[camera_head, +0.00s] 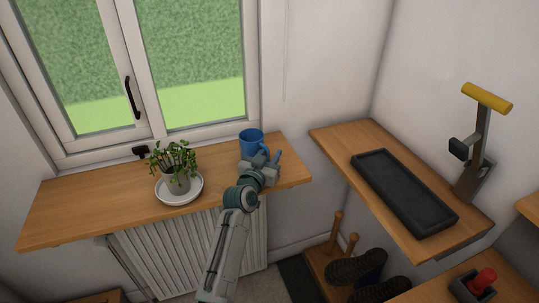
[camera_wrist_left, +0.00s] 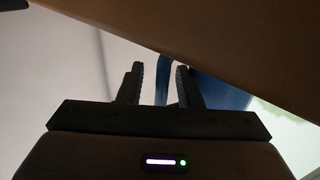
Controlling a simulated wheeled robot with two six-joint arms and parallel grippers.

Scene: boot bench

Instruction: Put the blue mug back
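The blue mug (camera_head: 250,142) stands upright at the back right of the wooden window shelf, its handle toward the right. My left gripper (camera_head: 268,162) is at the mug's front right side, low over the shelf. In the left wrist view, the two dark fingers (camera_wrist_left: 162,82) are apart. A blue strip, the mug's handle (camera_wrist_left: 162,68), shows in the gap between them, and part of the blue mug body (camera_wrist_left: 218,92) shows beyond the right finger. I cannot see either finger touching the handle. My right gripper is not in view.
A potted plant (camera_head: 177,180) on a white saucer (camera_head: 196,190) stands left of my left arm. The window (camera_head: 150,70) is behind. At right, a second shelf (camera_head: 340,135) holds a black tray (camera_head: 400,190) and a yellow-handled device (camera_head: 486,98). Boots (camera_head: 357,268) are below.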

